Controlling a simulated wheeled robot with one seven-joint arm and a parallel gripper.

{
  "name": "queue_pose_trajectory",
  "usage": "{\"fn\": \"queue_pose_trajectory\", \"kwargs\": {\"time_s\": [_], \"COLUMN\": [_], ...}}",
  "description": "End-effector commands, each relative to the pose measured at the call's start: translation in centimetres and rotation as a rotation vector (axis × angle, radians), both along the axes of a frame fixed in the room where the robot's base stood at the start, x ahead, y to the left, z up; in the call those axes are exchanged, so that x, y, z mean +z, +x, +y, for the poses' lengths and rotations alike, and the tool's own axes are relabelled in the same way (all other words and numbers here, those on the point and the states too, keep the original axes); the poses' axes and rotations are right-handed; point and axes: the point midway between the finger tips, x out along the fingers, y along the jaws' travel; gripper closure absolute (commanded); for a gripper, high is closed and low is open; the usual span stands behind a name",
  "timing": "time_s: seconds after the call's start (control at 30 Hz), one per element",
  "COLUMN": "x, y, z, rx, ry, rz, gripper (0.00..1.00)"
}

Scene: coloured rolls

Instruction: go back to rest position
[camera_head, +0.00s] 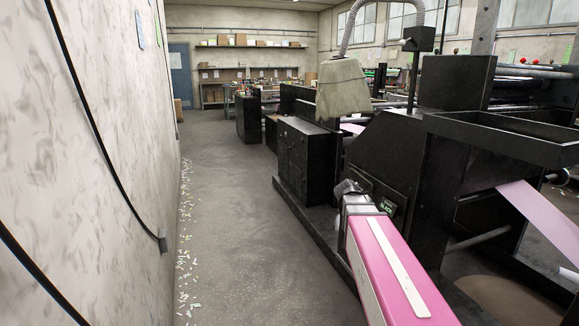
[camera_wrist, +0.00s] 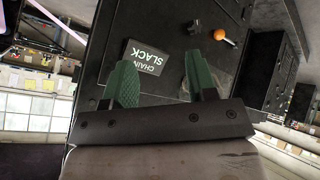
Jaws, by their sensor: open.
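My gripper (camera_wrist: 160,62) shows in the wrist view with two green fingers spread apart. Nothing is between the fingers. The fingers face the black side panel (camera_wrist: 120,22) of a machine, and I cannot tell how far off it is. A dark sign reading CHAIN SLACK (camera_wrist: 145,57) shows upside down between and beyond the fingers. In the head view my pink arm (camera_head: 385,270) with a white stripe reaches forward along the machine's side. The gripper's fingers are not clear there.
The black machine (camera_head: 390,150) stands close on the right, with a lilac sheet (camera_head: 540,215) running off it. An orange knob (camera_wrist: 219,35) sticks out of its panel. A wall (camera_head: 90,180) with cables bounds the left. Bare floor (camera_head: 230,220) lies between, with scattered scraps (camera_head: 184,240).

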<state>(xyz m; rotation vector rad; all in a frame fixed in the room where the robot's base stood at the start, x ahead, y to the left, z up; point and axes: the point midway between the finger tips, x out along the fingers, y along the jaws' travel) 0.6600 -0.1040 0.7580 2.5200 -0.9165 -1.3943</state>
Motion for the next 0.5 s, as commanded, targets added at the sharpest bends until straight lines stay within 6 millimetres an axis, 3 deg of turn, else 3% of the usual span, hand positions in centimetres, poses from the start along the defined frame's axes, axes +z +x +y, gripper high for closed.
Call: {"fn": "queue_pose_trajectory", "kwargs": {"time_s": [0.03,0.2,0.3,0.5], "x": [-2.6,-9.6,-13.0,-17.2], "y": [-2.1,-7.7,-11.1,-16.4], "z": [0.8,3.9,5.9,9.0], "rx": [0.025,0.129,0.196,0.306], "ry": [0.042,0.199,0.297,0.456], "rz": [0.063,0.259,0.359,0.491], "gripper": [0.48,0.48,0.48,0.48]}}
